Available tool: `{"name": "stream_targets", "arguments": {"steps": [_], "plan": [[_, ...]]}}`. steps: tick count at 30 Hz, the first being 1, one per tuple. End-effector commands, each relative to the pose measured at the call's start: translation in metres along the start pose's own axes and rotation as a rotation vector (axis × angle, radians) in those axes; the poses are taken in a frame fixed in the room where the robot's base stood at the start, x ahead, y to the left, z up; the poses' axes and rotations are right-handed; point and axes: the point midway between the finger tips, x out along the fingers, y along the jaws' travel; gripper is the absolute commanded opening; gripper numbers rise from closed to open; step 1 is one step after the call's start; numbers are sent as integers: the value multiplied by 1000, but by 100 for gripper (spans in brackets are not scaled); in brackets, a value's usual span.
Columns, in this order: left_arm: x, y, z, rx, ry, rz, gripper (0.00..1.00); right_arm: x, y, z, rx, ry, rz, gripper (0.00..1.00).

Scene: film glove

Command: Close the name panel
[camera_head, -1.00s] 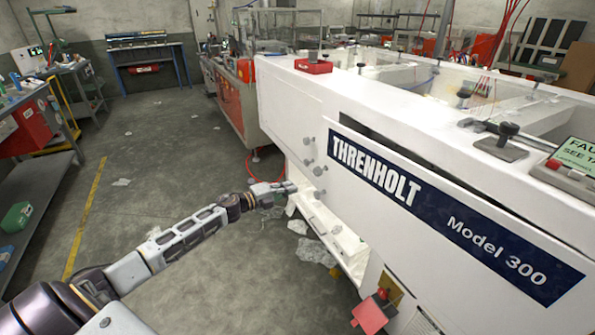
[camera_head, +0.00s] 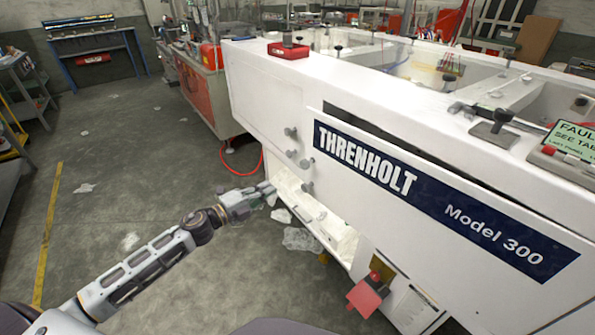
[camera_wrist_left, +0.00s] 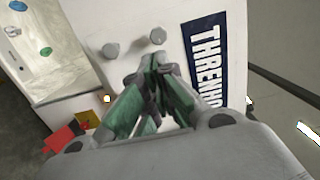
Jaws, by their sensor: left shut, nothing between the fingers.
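The name panel (camera_head: 440,200) is a white panel with a dark blue THRENHOLT Model 300 label on the side of the white machine. A dark gap shows along its top edge, so it stands partly open. My left gripper (camera_head: 270,190) is shut and empty, just left of the panel, near the round knobs on the machine's side. In the left wrist view my left gripper (camera_wrist_left: 155,75) has its fingertips together in front of the white surface, beside the label (camera_wrist_left: 207,60) and below two grey knobs (camera_wrist_left: 157,36). I cannot tell whether it touches. My right gripper is not in view.
A red switch box (camera_head: 289,50) sits on the machine's top edge. A green fault screen (camera_head: 575,138) stands at the right. A red tag (camera_head: 367,296) hangs low below the panel. Open floor (camera_head: 120,200) lies to the left, with scraps of clear film on it.

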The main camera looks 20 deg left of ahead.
Motion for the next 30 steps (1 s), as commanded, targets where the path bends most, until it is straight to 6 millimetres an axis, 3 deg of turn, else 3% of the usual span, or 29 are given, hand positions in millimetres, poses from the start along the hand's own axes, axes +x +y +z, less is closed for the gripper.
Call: {"name": "stream_targets", "arguments": {"steps": [11, 30], "plan": [[5, 0, 0, -1, 0, 0, 0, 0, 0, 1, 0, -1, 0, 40], [39, 0, 1, 0, 0, -1, 0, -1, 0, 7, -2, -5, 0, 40]]}}
